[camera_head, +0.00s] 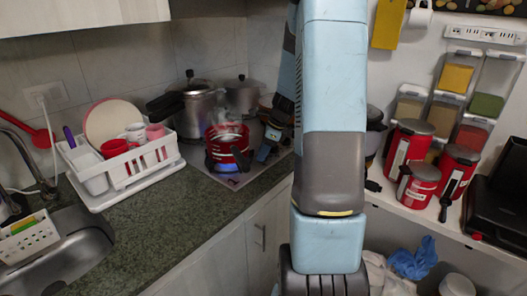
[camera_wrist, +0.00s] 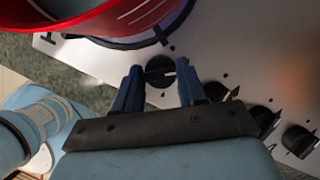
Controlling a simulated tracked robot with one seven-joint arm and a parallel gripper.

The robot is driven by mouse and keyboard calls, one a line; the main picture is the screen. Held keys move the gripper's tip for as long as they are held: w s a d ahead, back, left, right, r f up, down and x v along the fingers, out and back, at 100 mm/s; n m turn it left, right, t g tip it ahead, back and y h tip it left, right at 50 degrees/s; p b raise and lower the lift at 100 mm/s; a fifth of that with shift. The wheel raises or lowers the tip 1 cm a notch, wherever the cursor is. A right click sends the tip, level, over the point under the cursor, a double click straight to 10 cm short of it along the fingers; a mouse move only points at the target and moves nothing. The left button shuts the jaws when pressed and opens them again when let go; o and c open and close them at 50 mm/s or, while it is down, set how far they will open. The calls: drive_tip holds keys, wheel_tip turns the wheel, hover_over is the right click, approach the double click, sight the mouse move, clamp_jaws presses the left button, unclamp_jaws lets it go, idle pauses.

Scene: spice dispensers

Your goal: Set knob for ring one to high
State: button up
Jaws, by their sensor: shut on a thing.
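A round black knob (camera_wrist: 160,74) on the stove's pale panel is between the two blue fingers of my gripper (camera_wrist: 158,68) in the wrist view. The gripper is shut on this knob, one finger on each side, and the fingers partly hide it. No readable ring number shows, and its exact setting cannot be told. In the head view my gripper (camera_head: 266,152) is at the right front of the stove (camera_head: 232,181). A red pot (camera_head: 227,143) stands on a burner there, with a blue glow below it and steam above.
Several other black knobs (camera_wrist: 265,120) line the panel to the right. The red pot's rim (camera_wrist: 85,25) is close above the fingers in the wrist view. Metal pots (camera_head: 199,108) stand behind. A white dish rack (camera_head: 125,172) is on the counter to the left.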

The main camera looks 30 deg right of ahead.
drive_tip(key=shift+n, duration=0.5)
drive_tip(key=o, duration=1)
drive_tip(key=shift+o, duration=0.2)
drive_tip(key=v, duration=1.3)
drive_tip(key=shift+w+d+r, duration=0.2)
drive_tip(key=shift+d+r, duration=0.1)
drive_tip(key=shift+r, duration=0.05)
